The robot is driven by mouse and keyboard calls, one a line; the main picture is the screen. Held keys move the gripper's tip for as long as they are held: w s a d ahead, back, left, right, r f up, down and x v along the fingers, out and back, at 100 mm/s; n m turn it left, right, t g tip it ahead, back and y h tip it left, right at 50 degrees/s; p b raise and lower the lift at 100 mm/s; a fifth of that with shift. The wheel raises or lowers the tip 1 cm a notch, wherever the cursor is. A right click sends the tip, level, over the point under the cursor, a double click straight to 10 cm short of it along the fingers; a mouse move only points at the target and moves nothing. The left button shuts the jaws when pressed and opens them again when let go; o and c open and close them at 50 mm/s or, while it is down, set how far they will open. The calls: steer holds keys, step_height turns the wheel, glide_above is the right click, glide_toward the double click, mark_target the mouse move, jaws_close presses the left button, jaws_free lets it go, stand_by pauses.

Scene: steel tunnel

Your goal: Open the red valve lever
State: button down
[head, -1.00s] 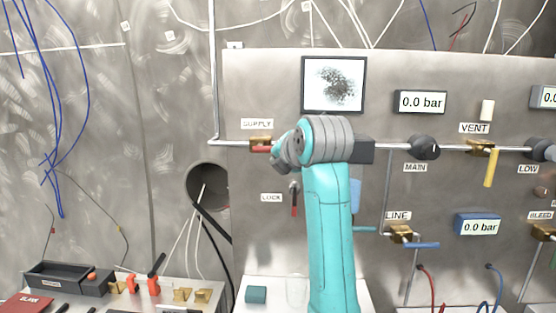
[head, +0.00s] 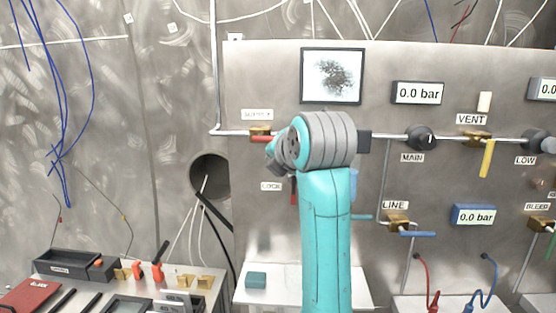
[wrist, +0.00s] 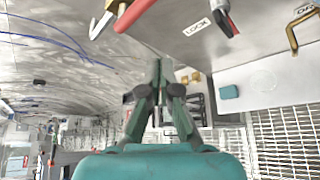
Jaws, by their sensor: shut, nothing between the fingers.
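The red lever (head: 262,139) is on the brass supply valve (head: 260,129) at the left end of the pipe, below a partly hidden label. It lies roughly level, along the pipe. In the wrist view the red lever (wrist: 136,14) crosses the top edge, beyond my fingertips. My gripper (wrist: 161,66) is shut and empty, with its fingers together and a visible gap to the lever in that picture. In the head view my teal arm hides most of the gripper, close below and right of the lever. A second, smaller red handle (head: 293,190) is at the LOCK label.
A yellow vent lever (head: 486,158) and a blue line lever (head: 418,234) are to the right. A round hole with cables (head: 209,177) opens at the left. A tool bench (head: 215,283) is at lower left. A small teal block (head: 256,280) sits on a white shelf (head: 350,288).

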steer(key=shift+s+a+r, duration=0.1)
steer(key=shift+s+r, duration=0.25)
steer(key=shift+s, duration=0.25)
steer(key=shift+s+r, duration=0.3)
steer(key=shift+s, duration=0.3)
steer(key=shift+f, duration=0.1)
